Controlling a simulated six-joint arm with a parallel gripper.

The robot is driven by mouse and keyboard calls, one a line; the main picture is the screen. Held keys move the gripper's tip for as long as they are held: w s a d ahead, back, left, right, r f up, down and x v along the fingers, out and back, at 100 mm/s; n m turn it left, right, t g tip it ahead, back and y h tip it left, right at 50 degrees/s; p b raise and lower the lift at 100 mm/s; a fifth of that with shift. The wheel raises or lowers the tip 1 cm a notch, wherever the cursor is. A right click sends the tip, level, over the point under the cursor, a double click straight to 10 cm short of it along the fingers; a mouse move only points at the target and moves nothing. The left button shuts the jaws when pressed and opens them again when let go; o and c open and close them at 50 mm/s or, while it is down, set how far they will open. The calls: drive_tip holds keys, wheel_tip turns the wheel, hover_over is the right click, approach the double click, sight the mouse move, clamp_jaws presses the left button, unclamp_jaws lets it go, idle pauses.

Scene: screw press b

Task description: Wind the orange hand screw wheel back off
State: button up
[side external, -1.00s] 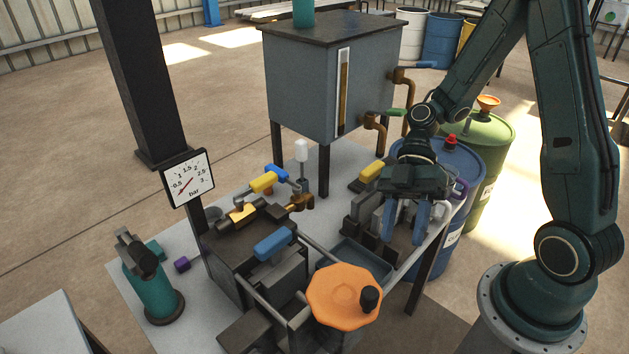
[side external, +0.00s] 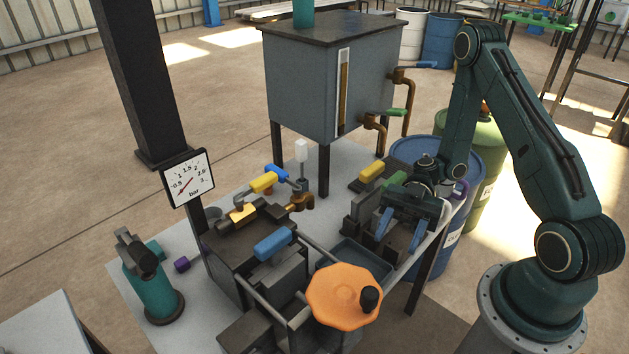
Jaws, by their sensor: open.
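The orange hand screw wheel (side external: 342,294) is at the front of the screw press, in the lower middle of the side external view. A dark knob (side external: 370,298) stands on its right part. My gripper (side external: 400,240) is open, with two blue fingers apart, above and to the right of the wheel and clear of it. It is low among grey blocks at the right of the bench. I cannot tell whether anything lies between the fingers. The press body (side external: 236,255) is left of the wheel, joined by light rods.
A blue tray (side external: 362,262) lies between my gripper and the press. A blue handle (side external: 273,243), yellow valve handles (side external: 268,181) and a gauge (side external: 187,178) stand around the press. A grey tank (side external: 325,75) on legs is behind. A teal bottle-like tool (side external: 155,285) stands at left.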

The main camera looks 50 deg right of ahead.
sight(370, 296)
drive_tip(key=shift+a, duration=0.15)
drive_tip(key=shift+x, duration=6.75)
drive_tip(key=c, duration=0.9)
